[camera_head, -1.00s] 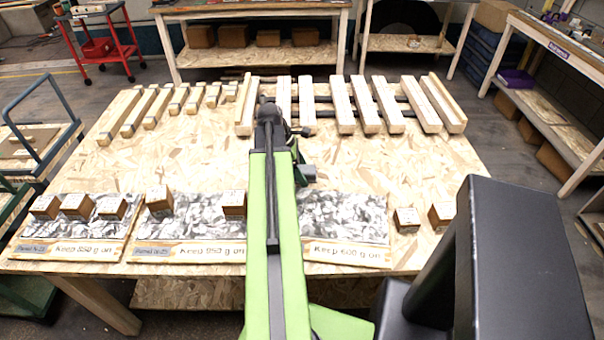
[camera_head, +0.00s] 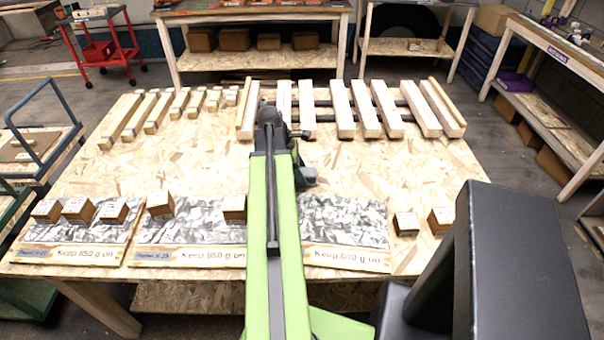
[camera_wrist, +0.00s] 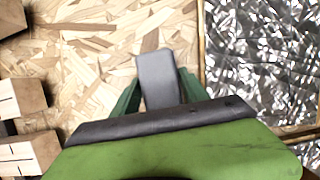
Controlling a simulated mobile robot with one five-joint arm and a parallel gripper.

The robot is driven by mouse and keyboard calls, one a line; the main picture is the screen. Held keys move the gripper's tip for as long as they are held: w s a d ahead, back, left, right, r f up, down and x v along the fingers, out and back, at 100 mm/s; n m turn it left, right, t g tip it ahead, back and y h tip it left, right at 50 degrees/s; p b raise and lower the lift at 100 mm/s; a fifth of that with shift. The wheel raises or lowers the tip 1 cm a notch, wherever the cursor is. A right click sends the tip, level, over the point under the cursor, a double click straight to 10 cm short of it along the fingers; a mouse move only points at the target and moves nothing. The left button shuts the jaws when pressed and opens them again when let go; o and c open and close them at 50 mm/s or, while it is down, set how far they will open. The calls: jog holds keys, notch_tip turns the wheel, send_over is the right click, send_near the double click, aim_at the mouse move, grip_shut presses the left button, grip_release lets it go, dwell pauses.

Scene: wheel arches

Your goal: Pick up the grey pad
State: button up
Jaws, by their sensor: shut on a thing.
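The grey pad (camera_wrist: 158,72) shows in the wrist view as a small, smooth dark-grey piece. It sits between the two dark green fingers of my gripper (camera_wrist: 158,95), which is shut on it. Bare chipboard shows behind the pad, with a foil-covered panel (camera_wrist: 262,70) to its right. In the head view my green arm reaches out over the table and hides part of the middle. The pad cannot be made out clearly there.
The chipboard table (camera_head: 400,180) has foil panels (camera_head: 345,215) along its front, with wooden blocks (camera_head: 112,212) on some and beside them. Wooden bars (camera_head: 340,108) lie along the back. The middle is mostly clear. A red cart (camera_head: 97,47) stands behind left.

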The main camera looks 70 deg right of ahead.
aim_at(308, 172)
notch_tip(308, 172, up, 5)
jog(key=p, duration=0.4)
jog(key=shift+s, duration=0.15)
jog(key=s+a+r+p, duration=0.1)
jog(key=s+r+p, duration=0.4)
jog(key=s, duration=0.6)
jog(key=shift+s+a+r+p, duration=0.15)
jog(key=shift+a+r+p, duration=0.15)
jog(key=shift+p, duration=0.1)
jog(key=o, duration=0.8)
jog(key=c, duration=0.4)
jog(key=shift+c, duration=0.2)
